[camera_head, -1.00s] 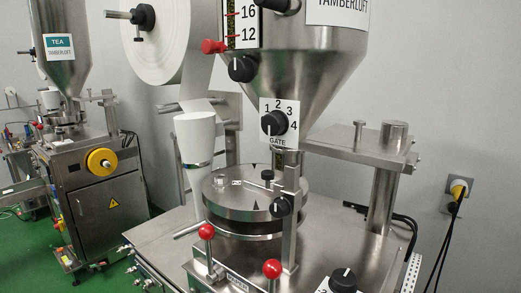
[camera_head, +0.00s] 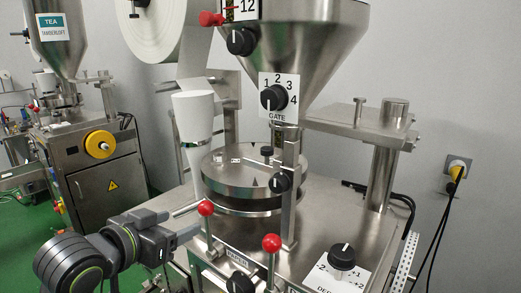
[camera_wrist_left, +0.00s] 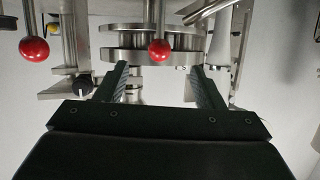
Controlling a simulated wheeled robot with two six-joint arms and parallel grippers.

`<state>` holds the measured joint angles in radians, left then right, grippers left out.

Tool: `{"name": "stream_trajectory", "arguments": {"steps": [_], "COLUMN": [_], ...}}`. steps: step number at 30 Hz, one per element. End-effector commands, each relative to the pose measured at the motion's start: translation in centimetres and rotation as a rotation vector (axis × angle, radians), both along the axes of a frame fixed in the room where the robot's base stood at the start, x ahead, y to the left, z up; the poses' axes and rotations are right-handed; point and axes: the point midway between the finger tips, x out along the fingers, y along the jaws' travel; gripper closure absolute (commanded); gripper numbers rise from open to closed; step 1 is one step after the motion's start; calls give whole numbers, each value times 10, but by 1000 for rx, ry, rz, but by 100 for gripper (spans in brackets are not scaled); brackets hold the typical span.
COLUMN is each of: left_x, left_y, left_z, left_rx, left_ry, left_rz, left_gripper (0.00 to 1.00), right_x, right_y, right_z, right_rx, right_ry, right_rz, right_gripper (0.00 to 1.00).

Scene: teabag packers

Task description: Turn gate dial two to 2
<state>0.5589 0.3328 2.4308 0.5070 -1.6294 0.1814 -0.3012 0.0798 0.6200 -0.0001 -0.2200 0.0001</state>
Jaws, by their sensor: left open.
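The gate dial (camera_head: 273,97) is a round black knob on a white plate marked 1, 2, 3, 4 and GATE, on the front of the steel hopper's lower end. A small pale mark shows toward the left of its face; I cannot read its setting surely. My left gripper (camera_head: 192,233) is at the lower left in the head view, well below and left of the dial, pointing right toward the red-ball levers. In the left wrist view its two fingers (camera_wrist_left: 160,72) are apart with nothing held between them. My right gripper is not in view.
Red-ball levers (camera_head: 206,208) and (camera_head: 271,243) rise from the machine's front. A round steel turntable (camera_head: 225,180) sits below the hopper (camera_head: 310,50). Other black knobs (camera_head: 242,41) and (camera_head: 342,256) are nearby. A second tea machine (camera_head: 90,170) stands at left.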

Motion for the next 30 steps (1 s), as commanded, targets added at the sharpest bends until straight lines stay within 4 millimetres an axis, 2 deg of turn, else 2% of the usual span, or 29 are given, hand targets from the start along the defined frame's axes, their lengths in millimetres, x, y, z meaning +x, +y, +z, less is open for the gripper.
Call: {"name": "stream_trajectory", "arguments": {"steps": [1, 6, 9, 12, 15, 20, 25, 30], "left_x": [2, -5, -16, -27, -36, -39, -30, -12], "left_y": [-8, -34, -47, -56, -62, -66, -74, -87], "left_z": [30, 113, 155, 185, 203, 213, 214, 214], "left_rx": [1, 5, 13, 20, 25, 27, 24, 22], "left_ry": [-57, -208, -284, -340, -375, -392, -391, -387], "left_rz": [-32, -136, -188, -229, -253, -269, -270, -271], "left_gripper": [38, 38, 38, 38, 38, 38, 38, 38], "right_x": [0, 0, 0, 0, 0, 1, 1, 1], "right_y": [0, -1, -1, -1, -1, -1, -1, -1], "right_z": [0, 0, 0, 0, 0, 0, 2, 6], "right_rx": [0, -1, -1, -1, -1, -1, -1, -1], "right_ry": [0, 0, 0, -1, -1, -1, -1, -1], "right_rz": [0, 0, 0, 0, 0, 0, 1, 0], "right_gripper": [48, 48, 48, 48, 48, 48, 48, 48]}}
